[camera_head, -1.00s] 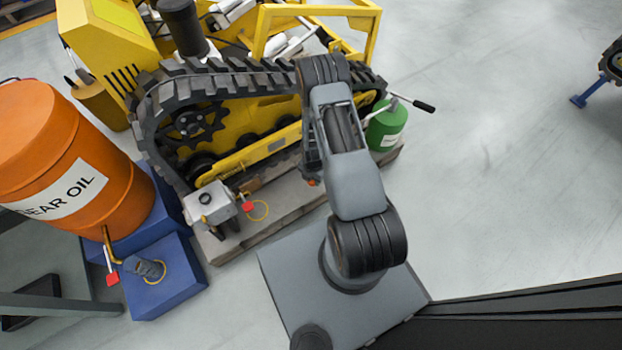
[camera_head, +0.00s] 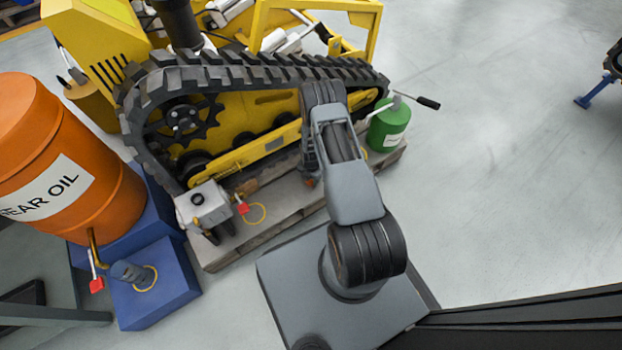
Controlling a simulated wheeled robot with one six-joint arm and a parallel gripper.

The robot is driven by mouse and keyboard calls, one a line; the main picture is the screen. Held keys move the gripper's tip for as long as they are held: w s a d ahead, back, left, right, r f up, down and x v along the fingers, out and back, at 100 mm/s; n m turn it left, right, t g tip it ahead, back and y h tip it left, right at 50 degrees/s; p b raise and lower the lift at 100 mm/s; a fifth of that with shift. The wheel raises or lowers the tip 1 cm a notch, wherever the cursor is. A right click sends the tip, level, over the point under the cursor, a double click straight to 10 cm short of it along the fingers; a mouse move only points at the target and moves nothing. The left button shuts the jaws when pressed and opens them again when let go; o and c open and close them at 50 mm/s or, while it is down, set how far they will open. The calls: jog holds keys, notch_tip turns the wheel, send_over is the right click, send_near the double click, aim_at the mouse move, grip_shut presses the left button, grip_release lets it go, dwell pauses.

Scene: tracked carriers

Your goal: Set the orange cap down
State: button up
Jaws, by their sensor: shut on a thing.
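My gripper (camera_head: 309,178) shows only in part, behind my own arm link, low in front of the yellow tracked carrier (camera_head: 230,125). A small bit of orange, the orange cap (camera_head: 311,183), shows at its tip; my gripper is shut on it. Most of the cap and the fingers are hidden. They appear over or near the wooden pallet (camera_head: 285,220), to the right of a yellow ring (camera_head: 257,213) on it. I cannot tell how high the cap is.
A grey-white unit (camera_head: 210,207) with a dark round port and a red tag (camera_head: 242,208) stands left of the ring. A green can (camera_head: 389,128) stands right. An orange gear oil drum (camera_head: 70,165) and blue stand (camera_head: 155,295), with another yellow ring, are at left.

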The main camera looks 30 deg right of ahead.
jog(key=o, duration=0.4)
jog(key=shift+f, duration=0.1)
jog(key=o, duration=0.5)
